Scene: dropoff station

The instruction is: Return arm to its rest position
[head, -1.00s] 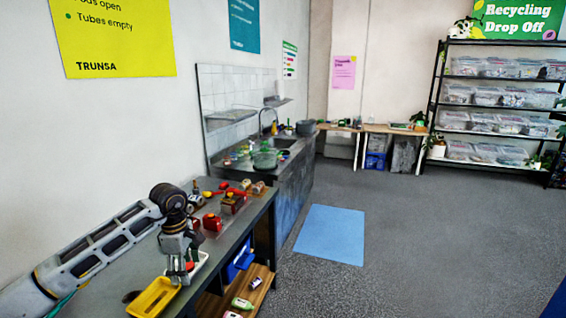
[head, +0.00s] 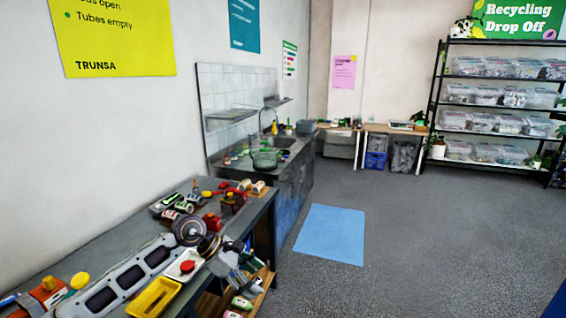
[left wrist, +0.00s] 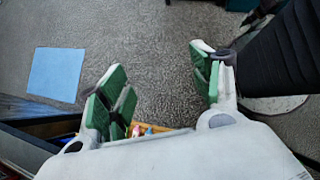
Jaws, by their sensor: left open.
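My left arm (head: 130,277) reaches in from the left, low over the grey workbench (head: 105,243). My left gripper (head: 248,284) is at the bench's right edge, just right of the white tray. In the left wrist view its green-padded fingers (left wrist: 160,84) are spread wide with nothing between them, and the floor shows beyond. The white tray (head: 174,272) has a red item (head: 187,266) in it. My right gripper is in neither view.
A yellow tray (head: 153,298) lies in front of the white one. Tools, cans and a red container (head: 212,221) crowd the bench's far part. A lower shelf (head: 262,281) holds items. Open floor with a blue mat (head: 331,235) lies to the right.

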